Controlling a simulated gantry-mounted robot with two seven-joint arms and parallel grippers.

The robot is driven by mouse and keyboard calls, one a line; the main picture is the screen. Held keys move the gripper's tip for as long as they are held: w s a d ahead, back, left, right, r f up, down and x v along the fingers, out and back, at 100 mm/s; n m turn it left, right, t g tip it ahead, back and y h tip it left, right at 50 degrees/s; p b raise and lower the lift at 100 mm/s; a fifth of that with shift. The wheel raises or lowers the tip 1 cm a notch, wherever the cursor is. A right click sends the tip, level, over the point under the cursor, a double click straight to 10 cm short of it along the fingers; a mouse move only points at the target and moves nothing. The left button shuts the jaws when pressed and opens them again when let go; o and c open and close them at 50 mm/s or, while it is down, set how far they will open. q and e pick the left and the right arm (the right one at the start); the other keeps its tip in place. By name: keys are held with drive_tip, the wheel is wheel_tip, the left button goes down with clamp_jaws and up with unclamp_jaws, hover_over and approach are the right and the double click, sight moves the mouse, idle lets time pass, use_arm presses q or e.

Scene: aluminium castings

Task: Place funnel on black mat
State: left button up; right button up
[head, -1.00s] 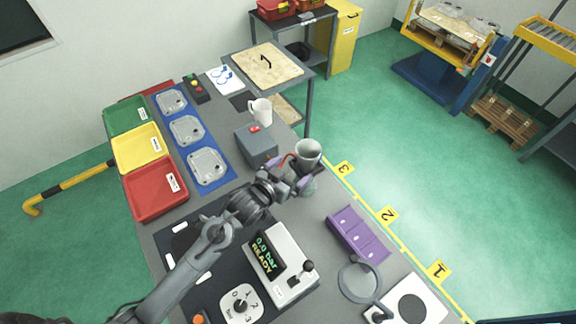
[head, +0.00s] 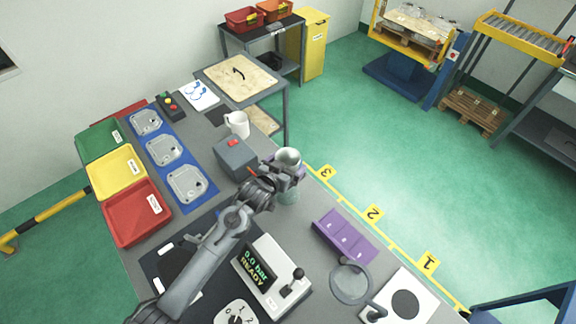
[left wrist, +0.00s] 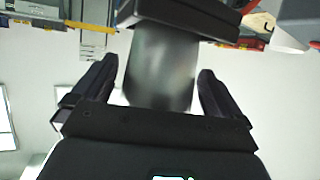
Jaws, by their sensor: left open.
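The funnel (head: 287,158) is a silver-grey cup shape with a wide open rim, near the right edge of the grey bench. A greenish translucent body (head: 289,191) shows below it. My left gripper (head: 282,172) is at the funnel. In the left wrist view a blurred grey tapering body, seemingly the funnel (left wrist: 162,68), lies between the two black fingers, which are spread with gaps on both sides. A small black mat (head: 216,116) lies beside the white mug; a larger dark mat (head: 150,262) lies at the front left. My right gripper is not in view.
A grey box with a red button (head: 236,157) and a white mug (head: 237,123) stand behind my gripper. A purple holder (head: 344,238), a magnifier (head: 350,283) and a pressure unit (head: 268,278) are in front. Red, yellow and green trays line the left.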

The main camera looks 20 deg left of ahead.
use_arm(q)
drive_tip(key=shift+w+f, duration=0.2)
drive_tip(key=shift+w, duration=0.1)
drive_tip(key=c, duration=1.1)
